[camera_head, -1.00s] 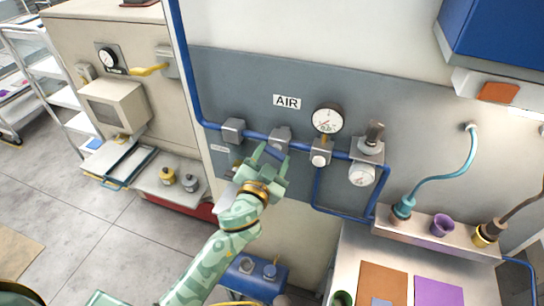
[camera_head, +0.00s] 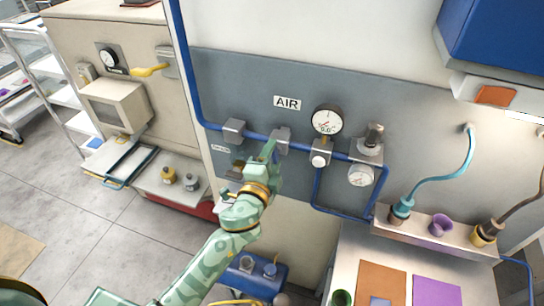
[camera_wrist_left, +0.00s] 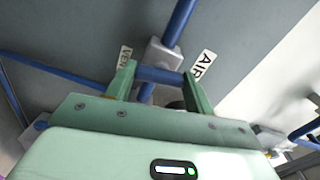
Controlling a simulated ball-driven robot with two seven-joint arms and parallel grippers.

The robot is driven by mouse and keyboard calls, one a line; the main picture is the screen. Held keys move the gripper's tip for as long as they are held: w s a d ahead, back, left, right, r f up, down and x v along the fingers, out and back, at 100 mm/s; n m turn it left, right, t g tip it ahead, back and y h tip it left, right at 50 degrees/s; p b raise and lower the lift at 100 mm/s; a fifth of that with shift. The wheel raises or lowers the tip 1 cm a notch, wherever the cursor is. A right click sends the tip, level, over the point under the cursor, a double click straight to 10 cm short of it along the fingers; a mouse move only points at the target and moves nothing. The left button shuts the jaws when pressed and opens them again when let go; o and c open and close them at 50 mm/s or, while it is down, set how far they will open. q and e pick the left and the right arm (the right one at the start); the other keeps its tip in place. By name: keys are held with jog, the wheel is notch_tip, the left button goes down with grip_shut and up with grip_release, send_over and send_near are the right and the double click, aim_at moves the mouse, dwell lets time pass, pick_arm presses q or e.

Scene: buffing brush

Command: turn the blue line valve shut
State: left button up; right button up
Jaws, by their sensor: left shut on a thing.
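The blue line (camera_head: 258,135) runs along the grey wall panel under the AIR label. Its valve body (camera_head: 281,138) is a grey block on the pipe, which also shows in the left wrist view (camera_wrist_left: 163,55). My left gripper (camera_head: 270,151) is at this valve. In the left wrist view its two fingers (camera_wrist_left: 160,82) stand either side of the blue valve handle (camera_wrist_left: 158,74) and are shut on it. The handle lies across the pipe there. In the head view the gripper mostly hides the handle. My right gripper is not in view.
A pressure gauge (camera_head: 327,120) and a regulator knob (camera_head: 374,136) sit right of the valve. Another grey block (camera_head: 233,131) is on the pipe to the left. A small vent label (camera_head: 221,149) is below it.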

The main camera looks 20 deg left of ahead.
pick_arm(q)
jog(key=shift+m, duration=1.1)
jog(key=o, duration=1)
jog(key=s+b, duration=0.4)
jog(key=s, duration=1.2)
jog(key=shift+s+a, duration=0.15)
jog(key=shift+a, duration=0.05)
